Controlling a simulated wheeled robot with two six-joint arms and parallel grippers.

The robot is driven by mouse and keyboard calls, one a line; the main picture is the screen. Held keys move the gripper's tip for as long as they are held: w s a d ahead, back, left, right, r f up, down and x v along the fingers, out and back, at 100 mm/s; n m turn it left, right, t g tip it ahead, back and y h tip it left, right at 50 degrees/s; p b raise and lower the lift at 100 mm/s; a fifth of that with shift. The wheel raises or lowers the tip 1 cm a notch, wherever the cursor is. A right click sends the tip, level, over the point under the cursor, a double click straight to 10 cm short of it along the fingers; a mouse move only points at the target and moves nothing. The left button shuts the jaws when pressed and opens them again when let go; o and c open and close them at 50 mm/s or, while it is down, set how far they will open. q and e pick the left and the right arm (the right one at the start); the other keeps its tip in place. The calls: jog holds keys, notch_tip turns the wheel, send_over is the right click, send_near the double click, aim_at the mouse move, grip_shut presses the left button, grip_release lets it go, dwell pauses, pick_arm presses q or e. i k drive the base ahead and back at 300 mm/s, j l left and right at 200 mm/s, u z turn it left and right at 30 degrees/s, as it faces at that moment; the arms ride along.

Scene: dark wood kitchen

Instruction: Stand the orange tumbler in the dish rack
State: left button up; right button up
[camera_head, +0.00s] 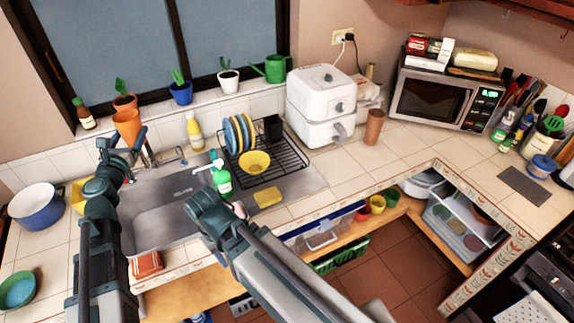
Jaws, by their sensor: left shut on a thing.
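The orange tumbler (127,123) is upright in my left gripper (123,145), which is shut on it above the back left of the sink, in front of the window sill. The black wire dish rack (293,167) stands to the right, beyond the sink basin. It holds blue and yellow plates (238,134) at its left, a yellow bowl (255,162) in front and a black cup (273,128) at the back. My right gripper (205,203) is over the front right of the sink, and its fingers do not show clearly.
A green soap bottle (221,177) and a yellow sponge (268,198) are between the sink and the rack's front. The faucet (148,152) is close to my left gripper. A white air fryer (320,105) stands right of the rack. The rack's right part looks free.

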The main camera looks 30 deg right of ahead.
aim_at(289, 163)
jog(key=k+l+z, duration=0.15)
jog(key=l, duration=0.45)
jog(key=k+l+z, duration=0.15)
jog(key=l, duration=0.45)
jog(key=l+z, duration=0.15)
jog(key=l, duration=0.45)
jog(key=k, duration=0.05)
